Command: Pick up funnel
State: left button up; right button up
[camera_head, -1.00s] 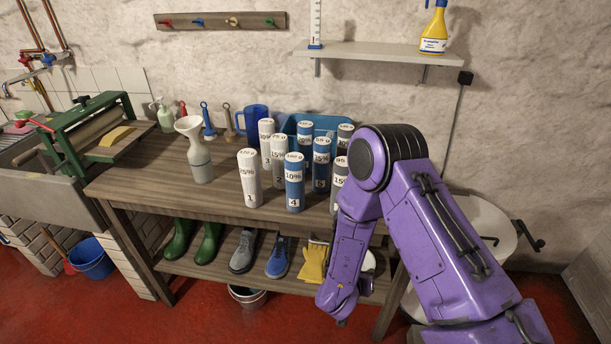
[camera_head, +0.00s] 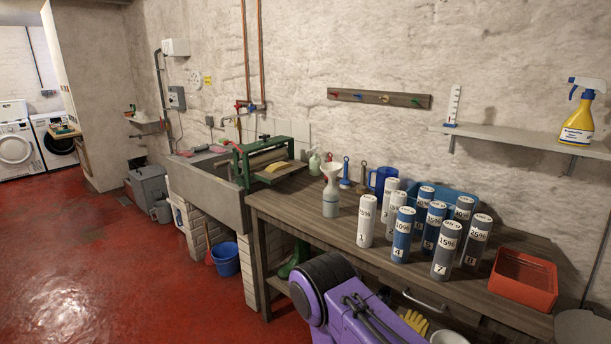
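The white funnel (camera_head: 331,174) stands upright, wide mouth up, on top of a pale grey-green bottle (camera_head: 330,205) on the wooden workbench. Its lower end is hidden, apparently in the bottle's neck. Part of my purple arm shows at the bottom, in front of the bench and below the funnel. Neither gripper is in view.
Several numbered white, blue and grey cylinders, such as cylinder 1 (camera_head: 366,222), stand right of the funnel. A blue jug (camera_head: 380,184) is behind. A red tray (camera_head: 523,281) sits at the bench's right end. A green roller press (camera_head: 262,163) is left. Red floor (camera_head: 90,255) is open at left.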

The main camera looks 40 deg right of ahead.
aim_at(332, 176)
jog(key=u, duration=0.05)
jog(key=i, duration=0.9)
jog(key=z, duration=0.7)
jog(key=i, duration=0.65)
jog(key=z, duration=0.8)
